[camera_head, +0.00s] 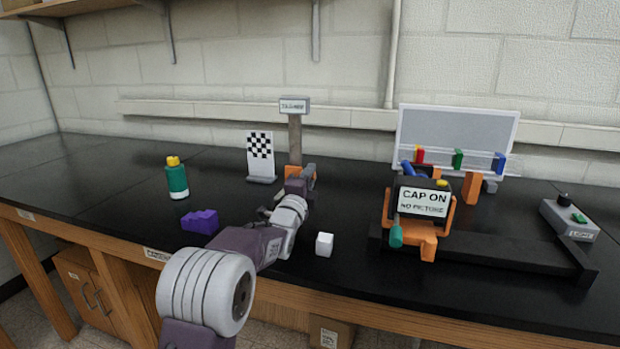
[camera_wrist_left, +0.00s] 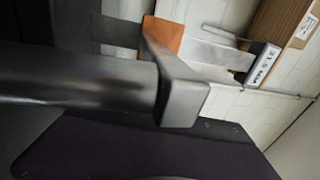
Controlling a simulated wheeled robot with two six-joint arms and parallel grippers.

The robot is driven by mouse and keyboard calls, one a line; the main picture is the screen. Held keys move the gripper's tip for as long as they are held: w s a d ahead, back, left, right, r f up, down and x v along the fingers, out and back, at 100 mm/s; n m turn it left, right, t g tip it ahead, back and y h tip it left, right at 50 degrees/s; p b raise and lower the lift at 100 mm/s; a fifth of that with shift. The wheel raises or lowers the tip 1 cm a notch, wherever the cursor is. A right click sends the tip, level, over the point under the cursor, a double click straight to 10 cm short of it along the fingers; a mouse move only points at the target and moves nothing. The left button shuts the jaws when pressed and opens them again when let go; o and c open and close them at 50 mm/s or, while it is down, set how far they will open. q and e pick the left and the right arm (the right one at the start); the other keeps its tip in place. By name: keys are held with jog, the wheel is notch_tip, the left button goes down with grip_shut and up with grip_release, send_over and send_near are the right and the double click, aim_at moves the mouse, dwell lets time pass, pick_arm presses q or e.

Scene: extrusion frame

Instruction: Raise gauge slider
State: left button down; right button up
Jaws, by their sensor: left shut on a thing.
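The gauge is an upright grey post (camera_head: 295,140) with a labelled block (camera_head: 294,105) on top, standing on the black bench. The orange slider (camera_head: 292,170) sits low on the post. My left gripper (camera_head: 303,178) is at the slider and shut on it, partly hiding it and the foot of the post. In the left wrist view the orange slider (camera_wrist_left: 163,38) shows just behind a grey finger, with the post (camera_wrist_left: 212,53) and its label block (camera_wrist_left: 262,65) running off to the right. My right gripper is not in view.
A checkered board (camera_head: 260,152) stands left of the gauge. A green bottle (camera_head: 177,182), a purple block (camera_head: 200,221) and a white cube (camera_head: 324,244) are on the bench (camera_head: 110,180). An orange fixture with a "CAP ON" sign (camera_head: 424,203) and a whiteboard rack (camera_head: 455,130) stand to the right.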

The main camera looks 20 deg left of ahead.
pick_arm(q)
notch_tip(320, 180, up, 12)
jog(key=p, duration=0.5)
jog(key=c, duration=1.3)
grip_release()
jog(key=shift+o, duration=0.2)
jog(key=shift+f, duration=0.1)
jog(key=s+f+b, duration=0.1)
jog(key=s, duration=0.8)
jog(key=shift+a+f+b, duration=0.15)
jog(key=shift+f+b, duration=0.2)
jog(key=shift+b, duration=0.05)
jog(key=shift+f, duration=0.1)
